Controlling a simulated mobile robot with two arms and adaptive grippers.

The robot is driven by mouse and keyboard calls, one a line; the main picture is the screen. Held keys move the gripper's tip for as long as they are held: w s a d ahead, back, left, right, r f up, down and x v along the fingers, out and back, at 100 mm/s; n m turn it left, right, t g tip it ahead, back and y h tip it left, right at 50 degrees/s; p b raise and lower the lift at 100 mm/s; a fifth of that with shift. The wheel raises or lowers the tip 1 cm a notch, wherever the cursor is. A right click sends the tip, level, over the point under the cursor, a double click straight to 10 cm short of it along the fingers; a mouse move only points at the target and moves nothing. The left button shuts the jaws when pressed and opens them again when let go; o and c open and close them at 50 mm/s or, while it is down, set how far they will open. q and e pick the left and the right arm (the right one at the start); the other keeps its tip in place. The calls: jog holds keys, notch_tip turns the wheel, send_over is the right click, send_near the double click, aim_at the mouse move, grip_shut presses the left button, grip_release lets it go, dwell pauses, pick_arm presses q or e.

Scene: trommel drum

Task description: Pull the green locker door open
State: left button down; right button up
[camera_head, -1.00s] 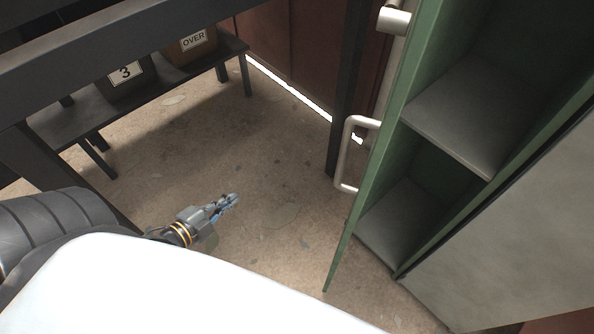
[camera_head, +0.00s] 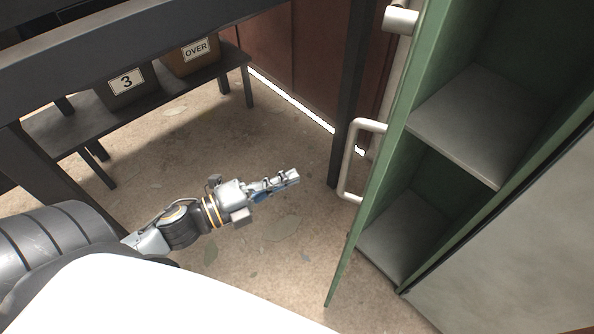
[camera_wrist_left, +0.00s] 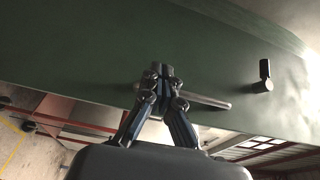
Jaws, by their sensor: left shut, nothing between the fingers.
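The green locker door (camera_head: 384,170) stands open in the head view, seen nearly edge-on, with the shelved inside of the locker to its right. A pale D-shaped handle (camera_head: 350,160) sits on the door's left face. My left gripper (camera_head: 294,176) is shut and empty, left of the handle and apart from it. In the left wrist view the green door face (camera_wrist_left: 90,50) fills the upper part. The gripper (camera_wrist_left: 160,72) shows there in front of the handle bar (camera_wrist_left: 205,102), partly covering it. My right gripper is not in view.
Locker shelves (camera_head: 462,120) lie right of the door. A dark bench (camera_head: 70,125) with bins marked 3 (camera_head: 128,88) and OVER (camera_head: 194,56) stands at the upper left. A dark post (camera_head: 350,90) rises behind the handle. The floor (camera_head: 270,220) around my left gripper is clear.

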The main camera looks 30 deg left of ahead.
pick_arm(q)
jog(key=shift+x, duration=1.35)
jog(key=shift+s+a, duration=0.1)
dwell(0.6)
